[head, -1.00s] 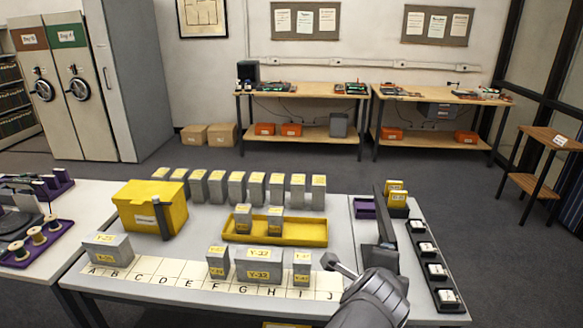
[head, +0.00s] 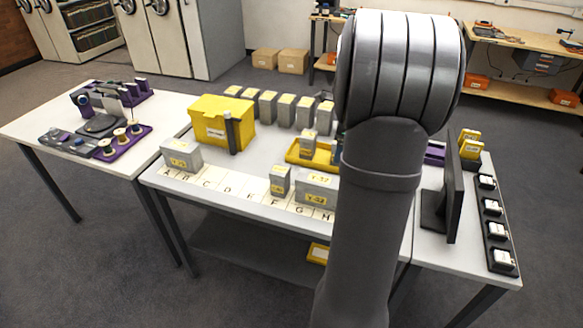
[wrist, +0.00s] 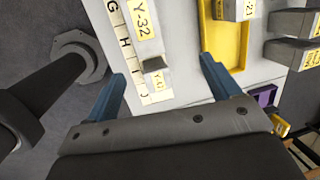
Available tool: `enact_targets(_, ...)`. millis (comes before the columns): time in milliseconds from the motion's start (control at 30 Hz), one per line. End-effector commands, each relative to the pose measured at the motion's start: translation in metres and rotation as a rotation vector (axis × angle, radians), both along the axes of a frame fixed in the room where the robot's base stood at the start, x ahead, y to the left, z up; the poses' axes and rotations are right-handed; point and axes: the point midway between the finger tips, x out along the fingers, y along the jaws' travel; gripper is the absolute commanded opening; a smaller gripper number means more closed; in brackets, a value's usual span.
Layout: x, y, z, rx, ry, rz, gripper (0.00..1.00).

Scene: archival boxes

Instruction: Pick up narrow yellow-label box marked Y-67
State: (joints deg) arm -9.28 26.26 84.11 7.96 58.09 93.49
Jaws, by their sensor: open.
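A narrow grey box with a yellow label (wrist: 157,81) stands by letter I on the lettered strip (wrist: 128,45) in the wrist view; its number is too small to read surely. My gripper (wrist: 161,76) is open and empty, its two blue fingers on either side of this box in the picture, apart from it. In the head view my arm hides the gripper and this box. Another narrow yellow-label box (head: 280,180) stands near F, its number unclear. The wide box Y-32 (wrist: 147,30) is beside the narrow box; it also shows in the head view (head: 316,190).
A yellow bin (head: 222,122) and a wide grey box (head: 181,155) stand at the left. A row of grey boxes (head: 267,106) lines the back. A dark upright panel (head: 445,195) stands at the right.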

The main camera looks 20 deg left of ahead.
Motion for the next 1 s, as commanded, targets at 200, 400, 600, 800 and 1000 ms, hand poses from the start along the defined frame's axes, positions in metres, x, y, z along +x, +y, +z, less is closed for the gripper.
enact_targets(200,0.015,0.122,-0.014,-0.074,0.129,0.0,0.82)
enact_targets(400,0.01,0.183,-0.021,-0.134,0.178,-0.028,0.82)
enact_targets(600,0.007,0.195,-0.036,-0.15,0.189,-0.04,0.82)
enact_targets(800,0.007,0.194,-0.078,-0.15,0.191,-0.039,0.82)
enact_targets(1000,0.007,0.194,-0.119,-0.149,0.189,-0.039,0.82)
